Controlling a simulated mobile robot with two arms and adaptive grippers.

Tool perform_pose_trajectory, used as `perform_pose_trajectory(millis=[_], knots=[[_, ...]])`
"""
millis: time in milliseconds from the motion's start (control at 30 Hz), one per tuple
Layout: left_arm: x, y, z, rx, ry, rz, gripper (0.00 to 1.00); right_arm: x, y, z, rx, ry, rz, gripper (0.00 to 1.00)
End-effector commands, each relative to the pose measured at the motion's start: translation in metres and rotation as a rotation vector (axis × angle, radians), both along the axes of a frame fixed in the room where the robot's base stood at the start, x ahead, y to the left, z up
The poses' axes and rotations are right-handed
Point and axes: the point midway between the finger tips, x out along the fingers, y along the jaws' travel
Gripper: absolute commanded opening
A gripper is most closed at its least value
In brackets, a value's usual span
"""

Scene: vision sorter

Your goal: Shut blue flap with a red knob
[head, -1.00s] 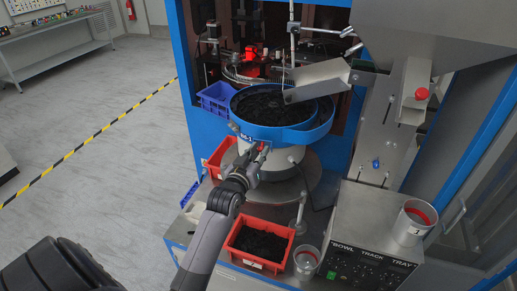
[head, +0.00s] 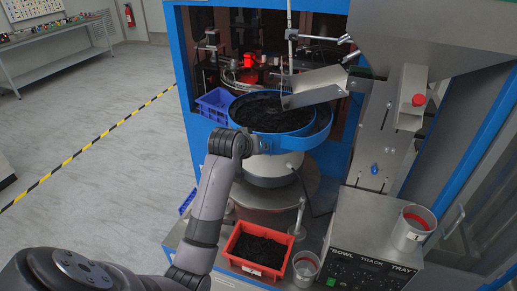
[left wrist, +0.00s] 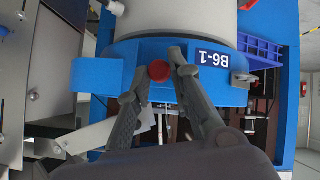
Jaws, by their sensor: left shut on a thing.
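My left gripper (left wrist: 160,66) is shut on the knob, with one finger on each side. A blue block (left wrist: 99,75) projects beside the panel. I cannot tell the flap's edges or how far open it stands. In the head view my own wrist hides the fingers, the knob and the flap at the front left of the blue bowl (head: 306,142). My right gripper is not in view.
A blue crate (head: 213,108) is left of the bowl. A control box (head: 357,265) with another cup (head: 411,230) is at right. A metal chute (head: 315,86) reaches over the bowl.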

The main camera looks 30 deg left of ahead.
Motion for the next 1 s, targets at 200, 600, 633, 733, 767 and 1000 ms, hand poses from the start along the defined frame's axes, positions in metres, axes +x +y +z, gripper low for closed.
perform_pose_trajectory(millis=[200,600,633,733,767,1000], knots=[[0.0008,0.0006,0.0020,0.000,-0.001,0.001,0.00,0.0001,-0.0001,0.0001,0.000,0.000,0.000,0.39],[0.0005,0.0004,0.0013,-0.001,0.000,0.001,0.34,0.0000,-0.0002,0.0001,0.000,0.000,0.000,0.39],[0.0006,0.0003,0.0012,-0.001,0.000,0.001,0.36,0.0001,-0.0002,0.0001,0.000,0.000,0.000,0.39],[0.0005,0.0002,0.0009,-0.001,0.001,0.000,0.39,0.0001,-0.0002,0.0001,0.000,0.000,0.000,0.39],[0.0004,0.0002,0.0008,-0.001,0.001,0.000,0.39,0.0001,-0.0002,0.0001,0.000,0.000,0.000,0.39],[-0.0009,-0.0001,0.0017,-0.001,0.001,0.000,0.39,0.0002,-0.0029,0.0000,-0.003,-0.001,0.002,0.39]])
